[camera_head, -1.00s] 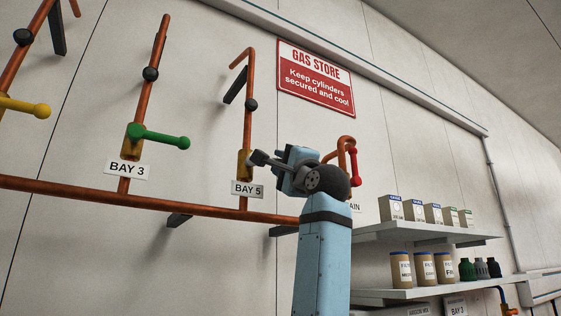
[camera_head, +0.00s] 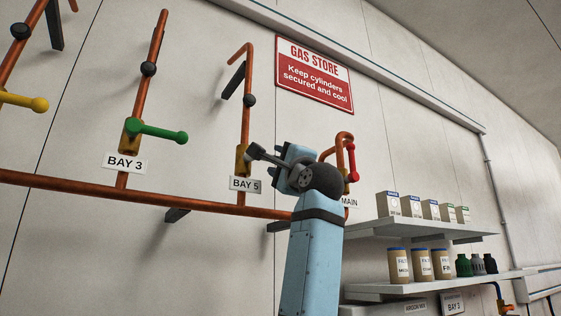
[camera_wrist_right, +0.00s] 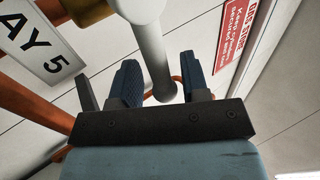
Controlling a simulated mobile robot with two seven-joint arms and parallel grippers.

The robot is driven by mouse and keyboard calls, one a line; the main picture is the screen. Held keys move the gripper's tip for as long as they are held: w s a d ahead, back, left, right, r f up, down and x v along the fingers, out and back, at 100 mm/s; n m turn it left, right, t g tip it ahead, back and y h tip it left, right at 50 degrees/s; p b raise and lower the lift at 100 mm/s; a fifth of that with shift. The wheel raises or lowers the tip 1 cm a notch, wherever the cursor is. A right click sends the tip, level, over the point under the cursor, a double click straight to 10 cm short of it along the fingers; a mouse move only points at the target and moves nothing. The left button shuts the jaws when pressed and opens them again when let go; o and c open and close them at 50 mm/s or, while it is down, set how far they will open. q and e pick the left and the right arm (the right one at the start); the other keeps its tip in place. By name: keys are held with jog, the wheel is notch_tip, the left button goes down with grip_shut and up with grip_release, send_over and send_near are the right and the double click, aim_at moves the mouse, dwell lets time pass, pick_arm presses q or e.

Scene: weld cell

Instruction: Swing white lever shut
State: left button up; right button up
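The white lever (camera_wrist_right: 155,50) shows in the right wrist view, reaching from a brass valve body (camera_wrist_right: 93,12) at the top down between my right gripper's two fingers. My right gripper (camera_wrist_right: 161,85) is open, with a finger on each side of the lever and a visible gap to each. In the head view my right gripper (camera_head: 272,155) is at the BAY 5 valve (camera_head: 242,160), over its label (camera_head: 245,184). There my gripper and wrist hide most or all of the lever. My left gripper is not in view.
A green lever (camera_head: 158,132) at BAY 3 and a yellow lever (camera_head: 25,102) stick out to the left. A red lever (camera_head: 352,162) at MAIN is close to the right of my wrist. A copper pipe (camera_head: 150,200) runs below. Shelves (camera_head: 420,232) with boxes and jars stand right.

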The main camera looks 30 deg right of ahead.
jog(key=shift+s, duration=0.1)
jog(key=b+v, duration=0.3)
jog(key=v, duration=1)
jog(key=shift+s+f, duration=0.2)
jog(key=shift+s, duration=0.05)
